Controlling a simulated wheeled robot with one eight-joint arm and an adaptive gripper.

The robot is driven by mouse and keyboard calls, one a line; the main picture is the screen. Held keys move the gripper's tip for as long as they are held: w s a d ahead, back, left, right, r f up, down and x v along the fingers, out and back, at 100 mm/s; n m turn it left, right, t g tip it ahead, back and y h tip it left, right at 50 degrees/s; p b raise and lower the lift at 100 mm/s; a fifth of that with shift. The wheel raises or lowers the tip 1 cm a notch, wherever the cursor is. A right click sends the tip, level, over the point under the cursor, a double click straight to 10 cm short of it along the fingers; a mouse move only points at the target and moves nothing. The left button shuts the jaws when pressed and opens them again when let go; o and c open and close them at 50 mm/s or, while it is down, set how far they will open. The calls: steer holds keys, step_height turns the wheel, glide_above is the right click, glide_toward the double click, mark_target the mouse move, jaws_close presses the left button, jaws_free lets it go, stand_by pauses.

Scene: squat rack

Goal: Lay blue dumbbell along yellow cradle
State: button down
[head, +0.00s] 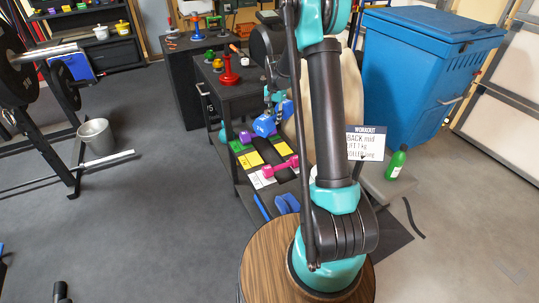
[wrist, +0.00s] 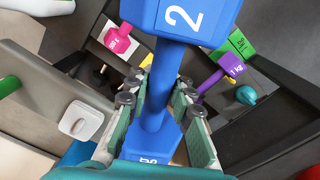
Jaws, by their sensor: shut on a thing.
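My gripper (head: 275,97) is shut on the blue dumbbell (head: 264,126) and holds it above the dark rack shelf. In the wrist view the blue dumbbell (wrist: 168,75) runs lengthwise between the finger pads, gripped by its handle, with a "2" on the near-top head. The yellow cradle shows in the head view as yellow patches (head: 250,160) on either side of a dark strip, empty, below the dumbbell. In the wrist view only a small yellow piece (wrist: 146,61) shows; the dumbbell and gripper hide most of the cradle.
A pink dumbbell (head: 280,167) lies on the near side of the yellow patches, and a purple dumbbell (head: 246,137) on the far side, by green patches (head: 238,146). A workout sign (head: 366,143) and green bottle (head: 396,162) stand to the right.

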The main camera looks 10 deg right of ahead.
steer(key=w+a+f+m, duration=0.2)
steer(key=w+m, duration=0.3)
steer(key=m, duration=0.1)
step_height(320, 180, down, 20)
steer(key=shift+w+d+r, duration=0.1)
steer(key=shift+w, duration=0.05)
stand_by(0.8)
steer(key=c, duration=1.8)
jaws_free()
steer(key=shift+f, duration=0.2)
steer(key=shift+c, duration=0.2)
steer(key=o, duration=0.5)
steer(key=shift+r, duration=0.1)
